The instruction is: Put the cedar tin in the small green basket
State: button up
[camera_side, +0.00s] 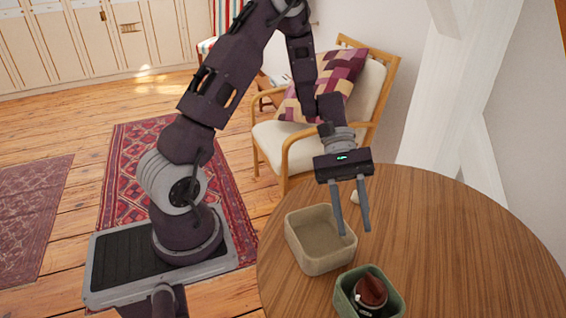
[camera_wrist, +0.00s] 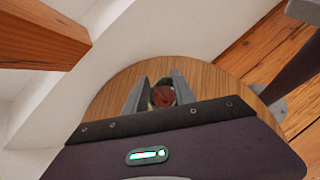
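The cedar tin (camera_side: 371,292), dark with a reddish-brown lid, sits inside the small green basket (camera_side: 397,302) at the bottom of the side view. The basket's near part is cut off by the picture edge. My gripper (camera_side: 355,231) is open and empty above the round table, with its fingers pointing down, apart from the tin and basket. In the wrist view the reddish tin (camera_wrist: 162,95) shows between the two spread fingers, with a little of the green basket around it.
An empty beige basket (camera_side: 293,238) stands left of my gripper, beside the green one. A small pale object (camera_side: 355,197) lies on the wooden table (camera_side: 460,240) behind the fingers. The table's right side is clear. A cushioned chair (camera_side: 275,138) stands behind.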

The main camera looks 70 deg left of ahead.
jog(key=s+a+r+m+t+y, duration=0.4)
jog(key=s+r+m+t+y, duration=0.4)
jog(key=s+r, duration=0.6)
jog(key=r+m+y, duration=0.1)
jog(key=m+y, duration=0.1)
jog(key=m, duration=0.1)
jog(key=shift+s+r+y, duration=0.2)
jog(key=shift+y, duration=0.1)
